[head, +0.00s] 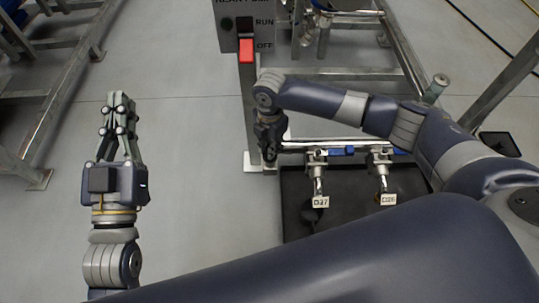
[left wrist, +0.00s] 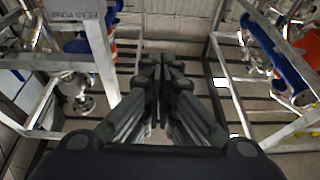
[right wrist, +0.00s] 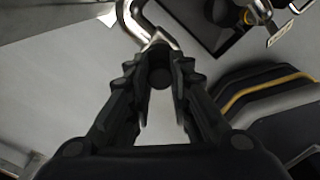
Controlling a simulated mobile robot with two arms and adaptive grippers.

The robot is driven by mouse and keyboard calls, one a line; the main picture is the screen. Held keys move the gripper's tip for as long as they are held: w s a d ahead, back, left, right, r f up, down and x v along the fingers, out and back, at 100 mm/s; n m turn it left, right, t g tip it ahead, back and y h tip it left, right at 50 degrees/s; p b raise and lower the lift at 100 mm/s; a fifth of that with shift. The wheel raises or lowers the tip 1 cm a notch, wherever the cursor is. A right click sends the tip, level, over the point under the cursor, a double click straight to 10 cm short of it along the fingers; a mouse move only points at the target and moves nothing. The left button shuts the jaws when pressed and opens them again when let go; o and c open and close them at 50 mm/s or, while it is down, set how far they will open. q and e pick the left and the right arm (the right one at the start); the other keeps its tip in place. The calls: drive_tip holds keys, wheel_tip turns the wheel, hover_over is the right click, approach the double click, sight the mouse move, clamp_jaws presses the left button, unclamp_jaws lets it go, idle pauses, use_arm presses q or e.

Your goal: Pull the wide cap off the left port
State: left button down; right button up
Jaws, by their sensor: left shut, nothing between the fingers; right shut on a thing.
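My right gripper (head: 268,152) is shut beside the upright post, left of the valve tagged D27. In the right wrist view its fingertips (right wrist: 158,80) close on a dark round thing that looks like the wide cap (right wrist: 158,76). A shiny bent metal pipe (right wrist: 138,28) ends right at these fingertips; I cannot tell whether the cap still touches it. In the head view the cap is hidden by the gripper. My left gripper (head: 120,104) is shut and empty over bare floor at the left; its closed fingers show in the left wrist view (left wrist: 160,70).
Two tagged valves, D27 (head: 317,180) and D26 (head: 382,172), hang from a rail above a black tray (head: 350,222). A post carries a RUN/OFF panel with a red switch (head: 246,52). Metal frames stand behind and at left. The floor between my grippers is clear.

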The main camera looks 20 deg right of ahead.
drive_tip(key=shift+r, duration=0.15)
drive_tip(key=shift+r+p, duration=0.4)
drive_tip(key=shift+p, duration=0.25)
drive_tip(key=shift+r+p, duration=0.3)
drive_tip(key=shift+p, duration=0.15)
use_arm(q)
drive_tip(key=shift+a+f+g+y, duration=1.15)
drive_tip(key=shift+f+g, duration=2.25)
drive_tip(key=shift+f, duration=2.5)
use_arm(e)
drive_tip(key=shift+r, duration=0.2)
drive_tip(key=shift+r+p, duration=0.25)
drive_tip(key=shift+p, duration=0.3)
drive_tip(key=shift+r+p, duration=0.3)
use_arm(q)
drive_tip(key=s+a+f+g+y+p, duration=0.1)
drive_tip(key=s+a+f+g+y, duration=0.1)
drive_tip(key=s+f+g, duration=0.4)
drive_tip(key=shift+s+a+f+n, duration=0.3)
drive_tip(key=shift+s+a+f, duration=0.15)
drive_tip(key=shift+s+f, duration=1)
use_arm(e)
drive_tip(key=shift+r, duration=0.35)
use_arm(q)
drive_tip(key=shift+w+f, duration=0.15)
drive_tip(key=shift+w, duration=0.1)
